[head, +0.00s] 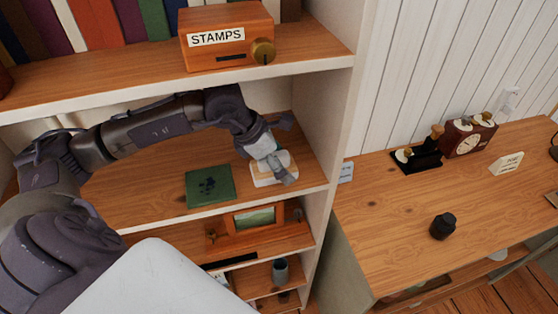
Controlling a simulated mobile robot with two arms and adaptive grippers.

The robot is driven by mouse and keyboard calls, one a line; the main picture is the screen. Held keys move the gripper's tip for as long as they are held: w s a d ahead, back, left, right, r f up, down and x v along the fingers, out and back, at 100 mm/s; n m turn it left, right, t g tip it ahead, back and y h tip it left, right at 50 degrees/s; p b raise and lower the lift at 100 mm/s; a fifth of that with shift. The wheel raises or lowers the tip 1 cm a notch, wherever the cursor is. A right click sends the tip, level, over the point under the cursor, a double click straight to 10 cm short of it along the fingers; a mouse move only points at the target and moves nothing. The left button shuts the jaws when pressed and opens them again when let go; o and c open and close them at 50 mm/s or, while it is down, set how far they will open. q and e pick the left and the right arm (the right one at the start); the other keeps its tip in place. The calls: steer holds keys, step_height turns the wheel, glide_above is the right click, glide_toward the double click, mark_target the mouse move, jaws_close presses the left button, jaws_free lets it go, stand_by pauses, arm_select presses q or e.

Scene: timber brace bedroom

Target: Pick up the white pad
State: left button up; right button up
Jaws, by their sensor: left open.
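The white pad (262,180) lies on the middle shelf of the white-framed bookcase, near its right side. It is pale and flat, and the gripper covers part of it. My left gripper (284,170) reaches in from the left, over the pad, with its fingers pointing down at it. The gripper is open. I cannot tell whether the fingers touch the pad. My right gripper is out of view.
A dark green square (210,186) lies left of the pad. The shelf above holds books (97,22) and a wooden STAMPS box (228,38). A framed picture (254,218) stands below. At right, a desk (405,220) holds a clock (468,138) and a black knob-like object (443,226).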

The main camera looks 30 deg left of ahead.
mark_target(261, 189)
arm_select(q)
steer(key=shift+s+a+r, duration=0.2)
steer(key=shift+s, duration=0.45)
steer(key=c, duration=0.3)
steer(key=shift+d, duration=0.1)
steer(key=c, duration=0.3)
steer(key=shift+w+d, duration=0.15)
steer(key=shift+w, duration=0.05)
steer(key=shift+c, duration=1.3)
steer(key=shift+w, duration=0.1)
steer(key=shift+c, duration=1.3)
steer(key=c, duration=0.3)
steer(key=shift+r, duration=0.55)
steer(key=s+b, duration=0.4)
steer(key=s, duration=0.1)
steer(key=s+d+b, duration=0.1)
steer(key=s+b, duration=0.2)
steer(key=shift+s+f, duration=0.2)
steer(key=shift+s, duration=0.05)
steer(key=s+d+b, duration=0.2)
steer(key=s+b, duration=0.7)
steer(key=b, duration=0.5)
steer(key=shift+s+r, duration=0.15)
steer(key=shift+r, duration=0.2)
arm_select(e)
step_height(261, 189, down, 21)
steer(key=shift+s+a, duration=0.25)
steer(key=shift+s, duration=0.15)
